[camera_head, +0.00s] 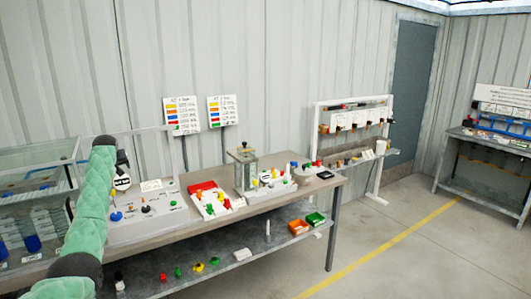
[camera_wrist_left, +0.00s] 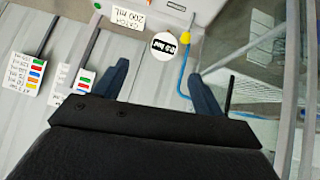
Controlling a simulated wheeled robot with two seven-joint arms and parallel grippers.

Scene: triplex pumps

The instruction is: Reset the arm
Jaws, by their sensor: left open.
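My left arm (camera_head: 88,215), in a green padded cover with black joints, rises at the left of the head view in front of the workbench. A white round tag with black lettering (camera_wrist_left: 171,44) shows beyond the gap between the fingers. It also shows just right of my arm in the head view (camera_head: 122,182). My right arm and gripper are not in view.
A workbench (camera_head: 322,187) carries panels with coloured knobs and a clear upright vessel (camera_head: 246,171). Glass tanks (camera_head: 35,180) stand at the left, close to my arm. Its lower shelf holds an orange bin (camera_head: 298,227) and a green bin (camera_head: 316,219). Open floor (camera_head: 400,260) lies at right.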

